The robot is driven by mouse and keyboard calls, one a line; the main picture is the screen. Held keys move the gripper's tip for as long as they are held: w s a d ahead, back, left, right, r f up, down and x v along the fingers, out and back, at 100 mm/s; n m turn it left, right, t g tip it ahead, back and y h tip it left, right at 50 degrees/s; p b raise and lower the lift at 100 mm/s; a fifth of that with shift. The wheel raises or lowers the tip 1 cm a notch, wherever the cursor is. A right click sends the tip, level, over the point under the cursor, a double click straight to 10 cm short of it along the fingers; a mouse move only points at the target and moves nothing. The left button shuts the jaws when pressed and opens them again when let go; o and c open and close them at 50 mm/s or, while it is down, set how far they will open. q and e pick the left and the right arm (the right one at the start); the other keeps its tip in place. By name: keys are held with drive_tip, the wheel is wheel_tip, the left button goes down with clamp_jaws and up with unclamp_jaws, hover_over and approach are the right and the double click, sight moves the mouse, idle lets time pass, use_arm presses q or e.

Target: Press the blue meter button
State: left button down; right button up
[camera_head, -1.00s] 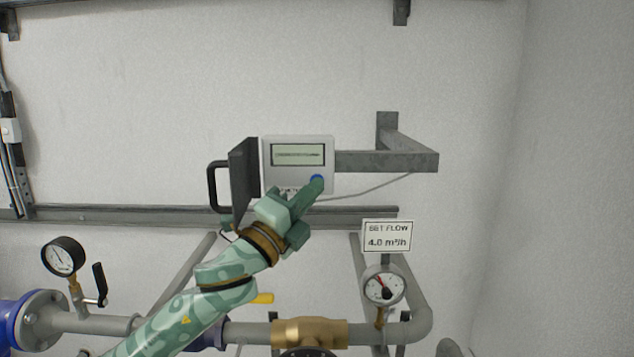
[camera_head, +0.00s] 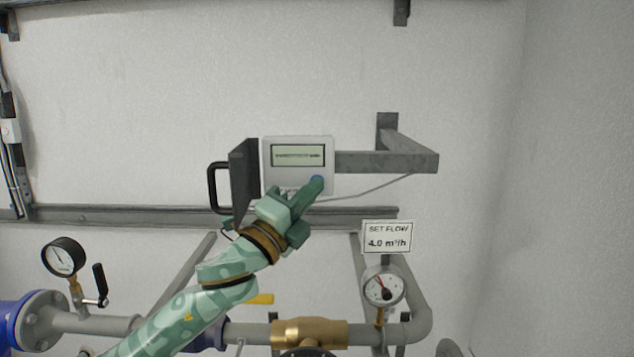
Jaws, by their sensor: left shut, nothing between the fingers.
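The meter (camera_head: 299,180) is a light grey box on the wall with a greenish display (camera_head: 297,155). Its dark cover (camera_head: 244,180) with a handle stands open on the left. The blue button (camera_head: 317,179) is at the meter's lower right, partly hidden by my fingertips. My left gripper (camera_head: 316,185) is shut and empty, its tips over the lower part of the button. I cannot tell whether the tips touch it or stop just short. My right gripper is not in view.
A grey steel bracket (camera_head: 388,161) juts out right of the meter. Below are pipes with a brass valve (camera_head: 309,332), a round gauge (camera_head: 384,287), a "SET FLOW 4.0 m³/h" sign (camera_head: 387,237) and a black gauge (camera_head: 63,257) at left.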

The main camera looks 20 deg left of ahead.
use_arm(q)
drive_tip(key=shift+w+a, duration=0.15)
drive_tip(key=shift+w, duration=0.3)
idle(0.8)
drive_tip(key=shift+s+d+p, duration=0.2)
drive_tip(key=shift+s+p, duration=0.15)
drive_tip(key=shift+s, duration=0.4)
drive_tip(key=shift+s+d, duration=0.1)
drive_tip(key=shift+s+d+p, duration=0.2)
drive_tip(key=shift+s+p, duration=0.05)
drive_tip(key=shift+s, duration=0.5)
drive_tip(key=shift+s+d+p, duration=0.2)
drive_tip(key=shift+s+p, duration=0.05)
drive_tip(key=shift+s, duration=0.55)
drive_tip(key=shift+s+d+p, duration=0.2)
drive_tip(key=shift+s+p, duration=0.05)
drive_tip(key=shift+s, duration=0.5)
